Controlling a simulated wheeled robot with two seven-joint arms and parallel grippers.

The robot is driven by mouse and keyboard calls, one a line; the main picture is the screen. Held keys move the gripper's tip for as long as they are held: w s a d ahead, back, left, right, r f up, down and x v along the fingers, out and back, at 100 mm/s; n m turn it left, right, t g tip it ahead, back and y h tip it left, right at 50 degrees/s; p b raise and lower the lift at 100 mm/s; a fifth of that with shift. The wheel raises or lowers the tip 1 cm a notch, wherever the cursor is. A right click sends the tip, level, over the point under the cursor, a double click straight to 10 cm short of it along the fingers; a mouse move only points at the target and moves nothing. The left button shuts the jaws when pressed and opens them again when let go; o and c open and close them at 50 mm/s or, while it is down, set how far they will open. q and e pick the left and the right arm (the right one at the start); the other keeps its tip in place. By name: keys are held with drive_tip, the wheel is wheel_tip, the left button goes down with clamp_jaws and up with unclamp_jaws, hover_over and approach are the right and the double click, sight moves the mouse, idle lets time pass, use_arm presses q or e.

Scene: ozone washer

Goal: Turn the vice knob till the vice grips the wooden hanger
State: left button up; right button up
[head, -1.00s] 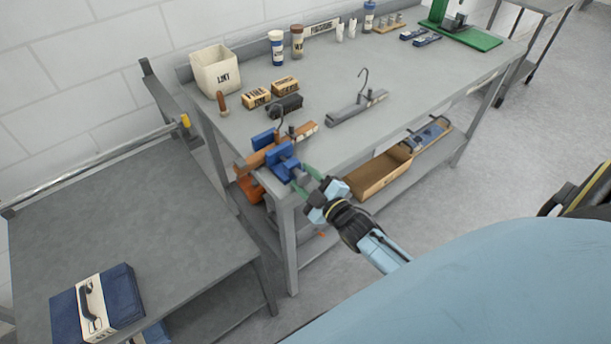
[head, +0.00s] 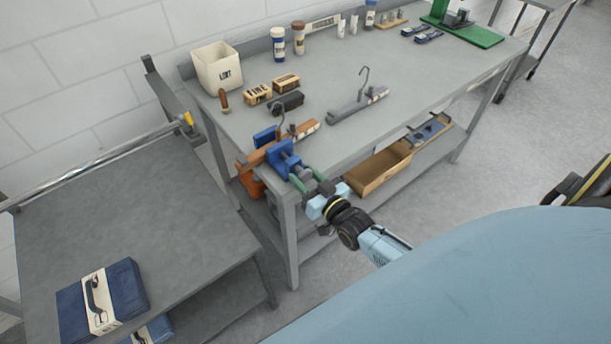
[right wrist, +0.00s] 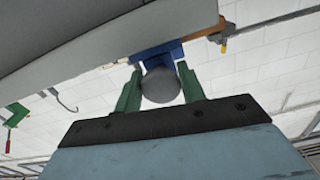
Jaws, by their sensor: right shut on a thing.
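The blue vice (head: 281,158) sits at the near left corner of the grey workbench. The wooden hanger (head: 304,130) lies across the vice between its blue jaws, with its hook upright. I cannot tell how tightly the jaws meet it. My right gripper (head: 309,178) is at the front of the vice, its green fingers on either side of the vice knob. In the right wrist view the round grey knob (right wrist: 161,85) sits between the two green fingers (right wrist: 160,92), with the blue vice behind it. The fingers are shut on the knob. My left gripper is not in view.

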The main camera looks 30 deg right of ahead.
drive_tip(key=m, duration=0.4)
drive_tip(key=shift+a+m, duration=0.1)
drive_tip(key=shift+m, duration=0.2)
drive_tip(key=m, duration=0.4)
drive_tip(key=shift+m+b, duration=0.3)
drive_tip(key=shift+b, duration=0.05)
drive_tip(key=m+b, duration=0.1)
drive_tip(key=m, duration=0.2)
drive_tip(key=shift+a+m, duration=0.1)
drive_tip(key=shift+m, duration=0.2)
drive_tip(key=m+b, duration=0.1)
drive_tip(key=m, duration=0.3)
drive_tip(key=shift+r+m, duration=0.15)
drive_tip(key=shift+m, duration=0.15)
drive_tip(key=m+b, duration=0.3)
drive_tip(key=m, duration=0.3)
drive_tip(key=shift+r, duration=0.1)
drive_tip(key=m+b, duration=0.3)
drive_tip(key=m, duration=0.2)
drive_tip(key=shift+m, duration=0.4)
drive_tip(key=m, duration=0.2)
drive_tip(key=m+b, duration=0.1)
drive_tip(key=shift+d+r+m, duration=0.1)
drive_tip(key=shift+d+m, duration=0.1)
drive_tip(key=shift+m, duration=0.2)
drive_tip(key=shift+m+b, duration=0.3)
drive_tip(key=shift+m, duration=1.5)
drive_tip(key=shift+m, duration=0.3)
